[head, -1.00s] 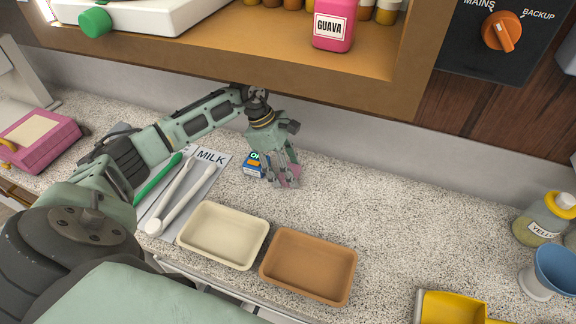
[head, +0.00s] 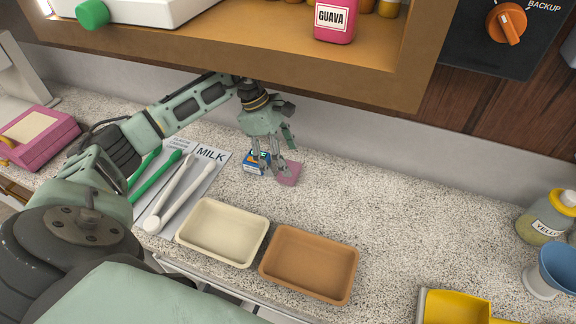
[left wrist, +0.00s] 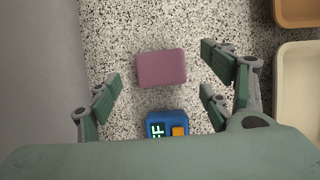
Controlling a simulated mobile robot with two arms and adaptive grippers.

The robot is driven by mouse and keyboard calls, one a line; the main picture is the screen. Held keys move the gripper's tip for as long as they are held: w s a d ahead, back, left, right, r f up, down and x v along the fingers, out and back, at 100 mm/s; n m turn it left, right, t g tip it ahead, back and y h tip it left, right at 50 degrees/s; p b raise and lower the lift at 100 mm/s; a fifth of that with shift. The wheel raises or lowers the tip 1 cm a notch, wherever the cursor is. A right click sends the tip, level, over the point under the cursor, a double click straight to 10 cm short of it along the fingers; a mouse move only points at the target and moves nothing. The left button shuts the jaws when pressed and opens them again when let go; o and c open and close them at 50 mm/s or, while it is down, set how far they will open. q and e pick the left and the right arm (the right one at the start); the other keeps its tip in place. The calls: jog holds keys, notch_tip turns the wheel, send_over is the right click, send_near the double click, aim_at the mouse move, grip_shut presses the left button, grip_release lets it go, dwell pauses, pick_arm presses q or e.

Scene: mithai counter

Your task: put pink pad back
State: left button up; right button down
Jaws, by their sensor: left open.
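The pink pad (head: 288,174) lies flat on the speckled counter, just right of a small blue box. In the left wrist view the pad (left wrist: 161,68) is a rounded mauve-pink block, lying beyond and between the spread fingers. My left gripper (head: 271,170) is open above the counter, over the blue box and the pad's left side. It also shows in the left wrist view (left wrist: 158,92), with nothing between its fingers. My right gripper is not in view.
The blue box (head: 256,162) with an orange button stands beside the pad. A cream tray (head: 208,262) and a brown tray (head: 306,293) sit in front. A shelf edge (head: 250,62) overhangs behind my arm.

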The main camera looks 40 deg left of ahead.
pick_arm(q)
jog(key=shift+b+v, duration=0.4)
jog(key=shift+v, duration=1.55)
